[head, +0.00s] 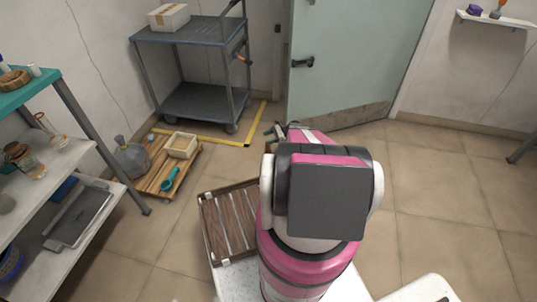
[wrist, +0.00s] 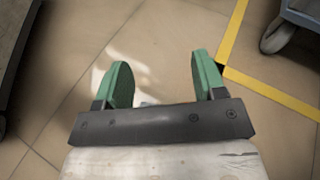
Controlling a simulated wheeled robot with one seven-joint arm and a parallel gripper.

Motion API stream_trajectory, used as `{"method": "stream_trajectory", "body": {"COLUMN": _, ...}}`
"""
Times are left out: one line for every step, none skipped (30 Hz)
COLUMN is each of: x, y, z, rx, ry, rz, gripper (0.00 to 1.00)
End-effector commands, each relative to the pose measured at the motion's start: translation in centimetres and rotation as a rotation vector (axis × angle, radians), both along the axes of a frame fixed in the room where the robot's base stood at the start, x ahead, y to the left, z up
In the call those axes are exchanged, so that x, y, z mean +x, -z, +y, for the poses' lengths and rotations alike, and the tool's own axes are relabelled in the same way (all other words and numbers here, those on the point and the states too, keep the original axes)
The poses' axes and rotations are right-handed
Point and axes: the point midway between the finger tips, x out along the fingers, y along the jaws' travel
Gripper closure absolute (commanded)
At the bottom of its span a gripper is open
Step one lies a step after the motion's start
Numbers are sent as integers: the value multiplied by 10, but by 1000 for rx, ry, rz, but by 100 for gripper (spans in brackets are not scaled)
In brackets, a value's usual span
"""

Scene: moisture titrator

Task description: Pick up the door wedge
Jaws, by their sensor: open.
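My gripper (wrist: 158,78) is open and points down over the beige tiled floor, with its two green fingers well apart. Only floor, with a bright pale patch, shows between them, and I see nothing held. In the head view a bit of my gripper (head: 275,132) shows beyond my pink and grey arm, left of the bottom of the pale green door (head: 358,55). I cannot make out a door wedge in either view. My arm hides part of the floor near the door.
A grey trolley (head: 190,33) stands inside yellow floor tape (head: 205,139) at the back; its wheel (wrist: 277,36) shows at the wrist view's top right. A slatted brown crate (head: 228,222) is nearer. Floor right is clear.

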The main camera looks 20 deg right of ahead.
Motion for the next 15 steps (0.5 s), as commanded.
{"method": "stream_trajectory", "body": {"x": 17, "y": 35, "z": -29, "rx": 66, "ry": 54, "rz": 31, "gripper": 36}}
{"method": "stream_trajectory", "body": {"x": 20, "y": 47, "z": -41, "rx": 104, "ry": 83, "rz": 46, "gripper": 36}}
{"method": "stream_trajectory", "body": {"x": 24, "y": 61, "z": -55, "rx": 150, "ry": 116, "rz": 65, "gripper": 36}}
{"method": "stream_trajectory", "body": {"x": 26, "y": 70, "z": -65, "rx": 182, "ry": 138, "rz": 76, "gripper": 36}}
{"method": "stream_trajectory", "body": {"x": 27, "y": 78, "z": -74, "rx": 210, "ry": 158, "rz": 86, "gripper": 36}}
{"method": "stream_trajectory", "body": {"x": 28, "y": 88, "z": -84, "rx": 243, "ry": 180, "rz": 98, "gripper": 36}}
{"method": "stream_trajectory", "body": {"x": 28, "y": 94, "z": -90, "rx": 263, "ry": 193, "rz": 104, "gripper": 36}}
{"method": "stream_trajectory", "body": {"x": 29, "y": 98, "z": -95, "rx": 281, "ry": 204, "rz": 108, "gripper": 36}}
{"method": "stream_trajectory", "body": {"x": 29, "y": 103, "z": -100, "rx": 299, "ry": 216, "rz": 114, "gripper": 36}}
{"method": "stream_trajectory", "body": {"x": 29, "y": 105, "z": -103, "rx": 309, "ry": 223, "rz": 117, "gripper": 36}}
{"method": "stream_trajectory", "body": {"x": 29, "y": 106, "z": -104, "rx": 316, "ry": 226, "rz": 120, "gripper": 36}}
{"method": "stream_trajectory", "body": {"x": 29, "y": 108, "z": -104, "rx": 322, "ry": 230, "rz": 121, "gripper": 36}}
{"method": "stream_trajectory", "body": {"x": 29, "y": 108, "z": -103, "rx": 326, "ry": 232, "rz": 121, "gripper": 36}}
{"method": "stream_trajectory", "body": {"x": 30, "y": 107, "z": -101, "rx": 327, "ry": 233, "rz": 122, "gripper": 36}}
{"method": "stream_trajectory", "body": {"x": 30, "y": 107, "z": -97, "rx": 328, "ry": 233, "rz": 122, "gripper": 36}}
